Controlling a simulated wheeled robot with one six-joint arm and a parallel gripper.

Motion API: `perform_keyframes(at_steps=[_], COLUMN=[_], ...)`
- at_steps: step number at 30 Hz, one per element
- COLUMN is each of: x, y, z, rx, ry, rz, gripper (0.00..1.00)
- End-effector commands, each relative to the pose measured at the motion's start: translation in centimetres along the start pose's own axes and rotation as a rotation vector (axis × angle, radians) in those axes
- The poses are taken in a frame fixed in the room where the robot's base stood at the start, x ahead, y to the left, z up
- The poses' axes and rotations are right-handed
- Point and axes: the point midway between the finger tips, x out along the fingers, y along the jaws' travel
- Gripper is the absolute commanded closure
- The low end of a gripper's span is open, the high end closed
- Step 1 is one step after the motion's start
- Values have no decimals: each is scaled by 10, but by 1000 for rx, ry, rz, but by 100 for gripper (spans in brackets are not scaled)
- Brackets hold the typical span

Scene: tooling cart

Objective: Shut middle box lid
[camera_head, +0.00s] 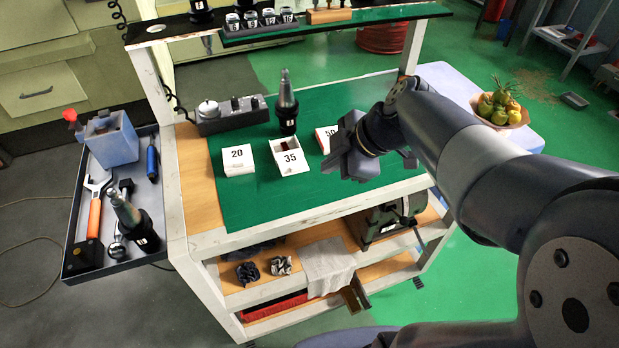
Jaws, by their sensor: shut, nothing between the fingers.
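The middle box (291,158), a small white box labelled 35, stands on the green cart top. It looks open, with a dark reddish thing showing inside its far part; I cannot make out how its lid lies. A white box labelled 20 (238,161) is to its left and looks closed. A box labelled 50 (325,139) is to its right, partly hidden by my gripper. My gripper (338,162) is shut and empty, above the right part of the cart top, to the right of the middle box and apart from it in the picture.
A dark tool holder (286,103) stands upright just behind the middle box. A grey control unit (233,115) is at the back left. A side tray (118,262) with tools hangs at the left. The green top in front of the boxes (270,205) is clear.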

Motion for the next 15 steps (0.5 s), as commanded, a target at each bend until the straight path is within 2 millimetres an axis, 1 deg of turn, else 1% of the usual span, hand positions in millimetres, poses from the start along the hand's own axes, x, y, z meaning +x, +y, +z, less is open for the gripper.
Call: perform_keyframes(at_steps=[3,8,11,15], x=[-1,3,13,38], y=[-7,-9,-8,-8], z=[3,3,2,2], rx=[-72,-107,-108,-108], ry=[10,15,16,17], rz=[32,43,40,37], gripper=[100,100,100,100])
